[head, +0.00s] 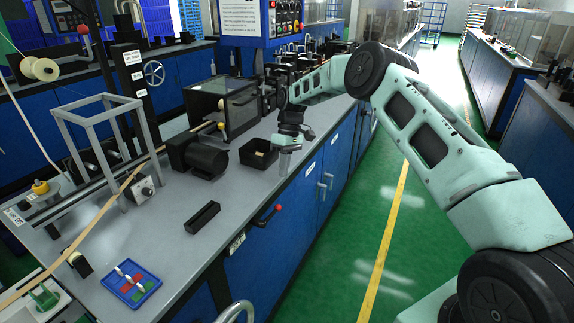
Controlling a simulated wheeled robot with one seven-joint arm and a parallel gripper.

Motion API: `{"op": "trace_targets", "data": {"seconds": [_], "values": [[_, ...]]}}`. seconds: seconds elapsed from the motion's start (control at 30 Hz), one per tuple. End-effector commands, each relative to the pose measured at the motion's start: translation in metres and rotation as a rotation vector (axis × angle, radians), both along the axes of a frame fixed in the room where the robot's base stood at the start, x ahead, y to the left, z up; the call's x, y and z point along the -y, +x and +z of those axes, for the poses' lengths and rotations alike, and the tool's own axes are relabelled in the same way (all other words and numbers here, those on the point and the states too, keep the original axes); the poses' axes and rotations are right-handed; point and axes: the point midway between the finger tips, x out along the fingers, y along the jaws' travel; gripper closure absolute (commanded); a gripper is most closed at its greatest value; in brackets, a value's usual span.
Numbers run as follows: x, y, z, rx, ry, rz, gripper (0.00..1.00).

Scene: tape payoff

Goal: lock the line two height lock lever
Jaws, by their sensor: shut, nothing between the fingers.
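A black lever with a red ball knob (277,208) sits on the blue front of the near bench, just below its top edge. A small white label (236,243) is to its lower left; its text is too small to read. Another lever with a red knob (83,30) stands on the post at the back left. I cannot tell from labels which one is line two's height lock lever. My gripper (287,152) is shut and empty, pointing down over the bench's right edge, beside a small black bin and apart from both levers.
The black bin (259,154), a black motor-like unit (204,158) and a black block (202,217) stand on the near bench (185,245). A blue tray (131,285) lies at its front. A tan strip runs along the left. The green aisle (345,215) is clear.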

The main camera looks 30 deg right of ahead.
Motion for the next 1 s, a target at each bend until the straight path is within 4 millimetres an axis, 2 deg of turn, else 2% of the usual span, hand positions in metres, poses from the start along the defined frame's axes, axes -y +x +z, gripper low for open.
{"op": "trace_targets", "data": {"seconds": [0.3, 0.83, 0.93, 1.0], "values": [[0.016, 0.014, 0.009, 0.001, 0.002, 0.001, 1.0], [0.016, 0.014, 0.01, -0.001, 0.002, 0.001, 1.0], [0.004, 0.012, 0.018, 0.004, 0.0, 0.011, 1.0], [-0.016, 0.006, 0.031, 0.012, -0.005, 0.027, 1.0]]}}
